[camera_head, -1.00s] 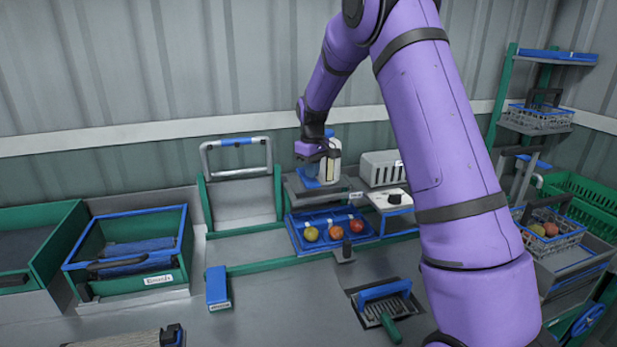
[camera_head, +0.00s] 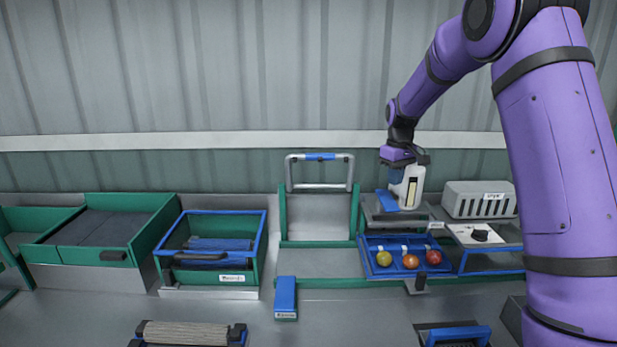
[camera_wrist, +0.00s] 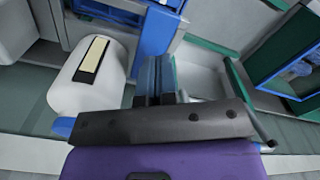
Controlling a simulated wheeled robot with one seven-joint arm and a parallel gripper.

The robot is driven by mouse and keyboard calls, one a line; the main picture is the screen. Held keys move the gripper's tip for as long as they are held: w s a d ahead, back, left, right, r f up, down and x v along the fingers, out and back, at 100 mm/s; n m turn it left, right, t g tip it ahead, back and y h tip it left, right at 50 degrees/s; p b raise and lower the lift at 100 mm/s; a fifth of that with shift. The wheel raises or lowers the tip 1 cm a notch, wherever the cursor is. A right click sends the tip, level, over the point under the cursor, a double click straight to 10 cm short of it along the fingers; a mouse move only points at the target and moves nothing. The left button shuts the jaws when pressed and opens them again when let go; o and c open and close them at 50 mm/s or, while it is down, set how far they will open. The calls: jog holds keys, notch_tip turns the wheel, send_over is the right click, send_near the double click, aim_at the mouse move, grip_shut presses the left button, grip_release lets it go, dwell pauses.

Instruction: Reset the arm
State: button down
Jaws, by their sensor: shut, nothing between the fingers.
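My purple arm comes down from the upper right in the head view. My gripper (camera_head: 404,163) is at its end, above the back of the bench, in front of the wall. It is shut and empty. A white bottle-like container (camera_head: 410,188) with a pale label stands close by the gripper; whether they touch is hard to tell. In the wrist view the white container (camera_wrist: 90,80) shows at the left, beside the dark gripper bar and its fingers (camera_wrist: 158,80).
A metal-handled frame (camera_head: 287,215) and a blue-rimmed green bin (camera_head: 160,262) stand left. The grey bench middle is fairly clear around a blue block (camera_head: 285,297).

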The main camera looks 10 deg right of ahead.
jog(key=s+a+r+m+t, duration=0.1)
jog(key=s+a+r, duration=0.2)
jog(key=s+r, duration=0.5)
jog(key=s+a+r+m+t, duration=0.1)
jog(key=s+a+r, duration=0.2)
jog(key=s+r, duration=0.5)
jog(key=s+a+f+m+t, duration=0.1)
jog(key=s+a, duration=0.1)
jog(key=s, duration=1)
jog(key=s+a+f+t, duration=0.1)
jog(key=s+a+t, duration=0.1)
jog(key=s, duration=1.1)
jog(key=shift+s+f+m, duration=0.15)
jog(key=shift+f+m, duration=0.05)
jog(key=shift+m, duration=0.2)
jog(key=shift+a, duration=0.1)
